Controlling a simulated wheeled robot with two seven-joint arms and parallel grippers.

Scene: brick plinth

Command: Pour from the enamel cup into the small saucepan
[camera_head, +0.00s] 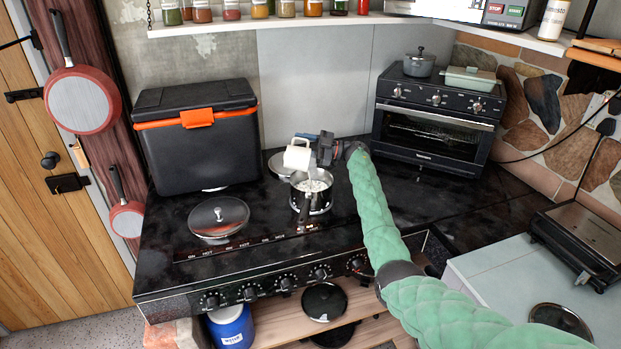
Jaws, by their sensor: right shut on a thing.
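The enamel cup (297,156) is cream white and is held tilted above the small saucepan. The small saucepan (311,201) stands on the black stove top, its handle pointing toward the front. Pale, whitish contents show inside the saucepan below the cup. My right gripper (318,150) is shut on the cup from its right side, with my green-sleeved arm reaching in from the lower right. The fingertips are small and partly hidden by the cup. My left gripper is not in view.
A toaster oven (434,122) stands at the back right.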

